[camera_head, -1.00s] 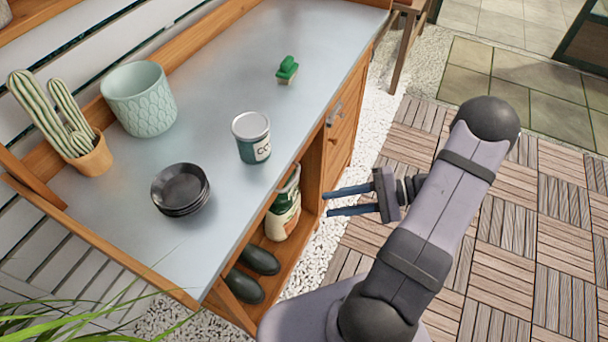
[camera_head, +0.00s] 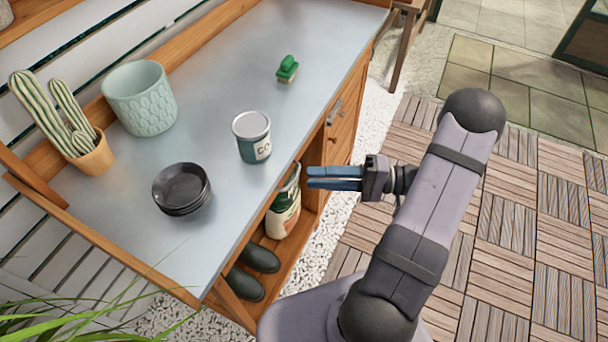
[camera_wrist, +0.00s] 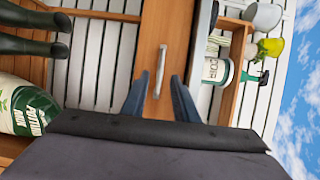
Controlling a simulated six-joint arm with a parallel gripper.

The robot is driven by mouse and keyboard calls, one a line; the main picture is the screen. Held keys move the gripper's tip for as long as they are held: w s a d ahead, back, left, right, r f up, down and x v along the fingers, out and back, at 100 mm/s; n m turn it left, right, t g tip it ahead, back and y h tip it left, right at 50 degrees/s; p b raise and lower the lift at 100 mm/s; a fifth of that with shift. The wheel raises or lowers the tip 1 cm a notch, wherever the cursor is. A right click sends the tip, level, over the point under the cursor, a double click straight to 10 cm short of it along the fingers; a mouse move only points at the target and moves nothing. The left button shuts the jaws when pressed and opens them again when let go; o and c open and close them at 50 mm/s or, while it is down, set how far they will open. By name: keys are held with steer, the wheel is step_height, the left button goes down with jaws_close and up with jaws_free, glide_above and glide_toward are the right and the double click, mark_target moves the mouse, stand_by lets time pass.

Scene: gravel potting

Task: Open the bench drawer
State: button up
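The bench drawer's wooden front (camera_head: 343,122) is under the right edge of the bench top and looks flush, so the drawer looks shut. Its metal handle (camera_head: 334,112) shows on the front. In the wrist view the handle (camera_wrist: 160,70) stands ahead of the gap between my fingers, running lengthwise up the drawer front (camera_wrist: 166,30). My gripper (camera_head: 312,178) is open and empty, in front of the bench and nearer the camera than the handle. The wrist view shows its two fingers (camera_wrist: 160,98) apart, with no visible contact with the handle.
A potting mix bag (camera_head: 284,208) and boots (camera_head: 252,270) are below.

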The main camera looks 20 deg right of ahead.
steer(key=x, duration=0.4)
jaws_close()
stand_by(0.9)
